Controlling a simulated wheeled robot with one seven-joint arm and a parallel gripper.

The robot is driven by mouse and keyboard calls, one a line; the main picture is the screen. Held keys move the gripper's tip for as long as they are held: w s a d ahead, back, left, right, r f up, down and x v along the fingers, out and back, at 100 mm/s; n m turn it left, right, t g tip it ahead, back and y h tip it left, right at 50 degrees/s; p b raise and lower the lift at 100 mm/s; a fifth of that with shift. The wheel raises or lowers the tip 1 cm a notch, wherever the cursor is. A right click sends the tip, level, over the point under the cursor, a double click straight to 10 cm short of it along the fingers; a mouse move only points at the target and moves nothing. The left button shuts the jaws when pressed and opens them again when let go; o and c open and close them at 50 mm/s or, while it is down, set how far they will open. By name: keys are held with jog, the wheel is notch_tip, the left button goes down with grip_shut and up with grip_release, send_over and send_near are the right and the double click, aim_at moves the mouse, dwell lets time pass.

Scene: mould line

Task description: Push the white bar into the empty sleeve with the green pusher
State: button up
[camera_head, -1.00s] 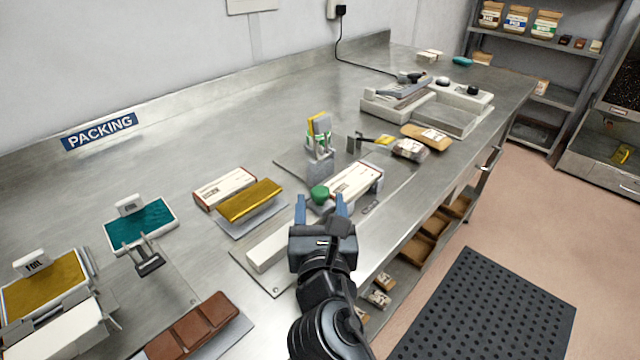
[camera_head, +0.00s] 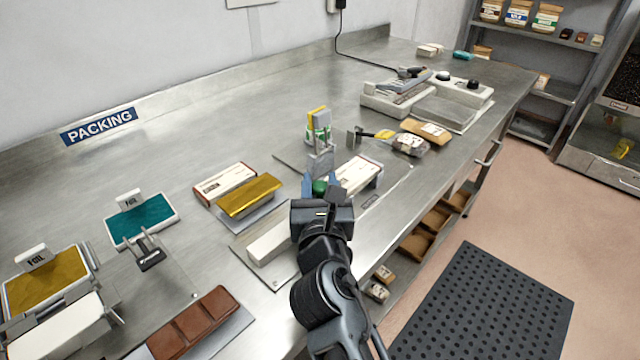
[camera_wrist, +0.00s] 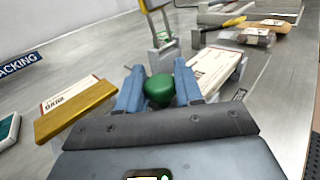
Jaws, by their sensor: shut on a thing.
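The green pusher (camera_head: 319,187) has a round green knob, which fills the space between the blue fingers of my gripper (camera_head: 320,183). In the wrist view my gripper (camera_wrist: 158,84) is shut on that knob (camera_wrist: 158,92). The white bar (camera_head: 268,242) lies on a metal plate to the left of my wrist, partly hidden by it. A printed white sleeve (camera_head: 359,174) lies just right of the knob and also shows in the wrist view (camera_wrist: 214,72). I cannot see whether it is empty inside.
A gold bar (camera_head: 250,195) and another printed white carton (camera_head: 224,183) lie to the left. A grey stand (camera_head: 320,158) with upright cards is behind the knob. A brown segmented bar (camera_head: 193,325) is at front left. The bench middle behind is mostly clear.

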jog(key=shift+r, duration=0.15)
grip_shut()
jog(key=s+a, duration=0.2)
jog(key=s, duration=0.1)
jog(key=s+a, duration=0.2)
jog(key=s, duration=0.1)
jog(key=s+a, duration=0.3)
jog(key=shift+r+p, duration=0.1)
jog(key=shift+p, duration=0.3)
jog(key=o, duration=0.6)
grip_release()
jog(key=shift+s+f, duration=0.2)
jog(key=shift+s, duration=0.2)
jog(key=s, duration=0.4)
jog(key=s+d, duration=0.1)
jog(key=s, duration=0.2)
jog(key=shift+r+b, duration=0.1)
jog(key=shift+b, duration=0.3)
